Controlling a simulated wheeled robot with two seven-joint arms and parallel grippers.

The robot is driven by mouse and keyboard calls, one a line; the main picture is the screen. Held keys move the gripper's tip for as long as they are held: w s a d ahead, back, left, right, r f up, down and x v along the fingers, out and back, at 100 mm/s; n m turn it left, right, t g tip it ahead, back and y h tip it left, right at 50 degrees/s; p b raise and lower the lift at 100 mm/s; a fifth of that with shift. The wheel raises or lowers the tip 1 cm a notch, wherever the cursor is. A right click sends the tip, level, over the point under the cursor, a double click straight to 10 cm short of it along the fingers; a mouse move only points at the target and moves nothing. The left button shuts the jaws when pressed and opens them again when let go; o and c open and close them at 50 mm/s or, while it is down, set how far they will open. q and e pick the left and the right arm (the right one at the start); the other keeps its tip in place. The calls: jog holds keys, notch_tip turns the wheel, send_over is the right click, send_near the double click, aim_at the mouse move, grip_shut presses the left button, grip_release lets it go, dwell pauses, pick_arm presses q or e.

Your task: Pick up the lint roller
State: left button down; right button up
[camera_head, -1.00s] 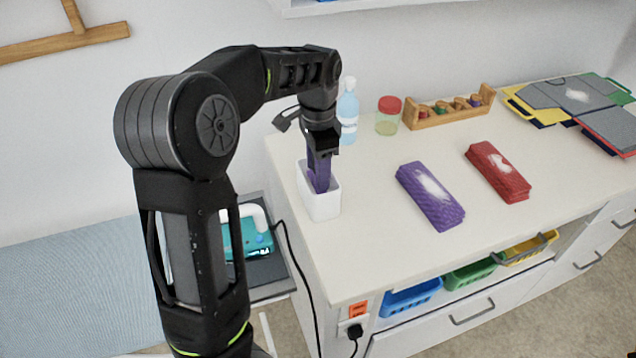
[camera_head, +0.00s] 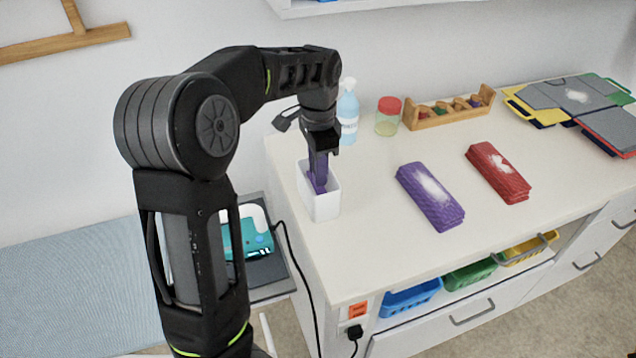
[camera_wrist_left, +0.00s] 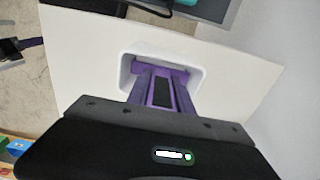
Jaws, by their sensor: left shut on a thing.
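The purple lint roller (camera_head: 318,182) stands in a white open-topped holder (camera_head: 325,204) at the left end of the counter. Only its upper part shows; the rest is hidden inside the holder. My left gripper (camera_head: 319,160) points down from above and is shut on the lint roller's upper part. The left wrist view also shows the purple lint roller (camera_wrist_left: 157,84) inside the white holder (camera_wrist_left: 128,66), under the gripper.
A blue spray bottle (camera_head: 348,112) and a red-lidded jar (camera_head: 388,117) stand behind the holder. A purple folded cloth (camera_head: 432,192) and a red folded cloth (camera_head: 499,172) lie to the right. A wooden rack (camera_head: 450,108) stands at the back.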

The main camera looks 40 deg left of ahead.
pick_arm(q)
jog(key=shift+r, duration=0.8)
notch_tip(320, 180, up, 6)
jog(key=shift+f, duration=0.1)
notch_tip(320, 180, up, 6)
jog(key=f+p, duration=0.1)
jog(key=p, duration=0.4)
send_over(321, 189)
jog(key=a, duration=0.2)
jog(key=shift+w+d+r, duration=0.25)
jog(key=shift+w, duration=0.2)
jog(key=s+d+b, duration=0.2)
jog(key=s+d, duration=0.8)
jog(key=d, duration=0.4)
jog(key=shift+s+d+f, duration=0.15)
jog(key=shift+d+f, duration=0.25)
jog(key=shift+f, duration=0.05)
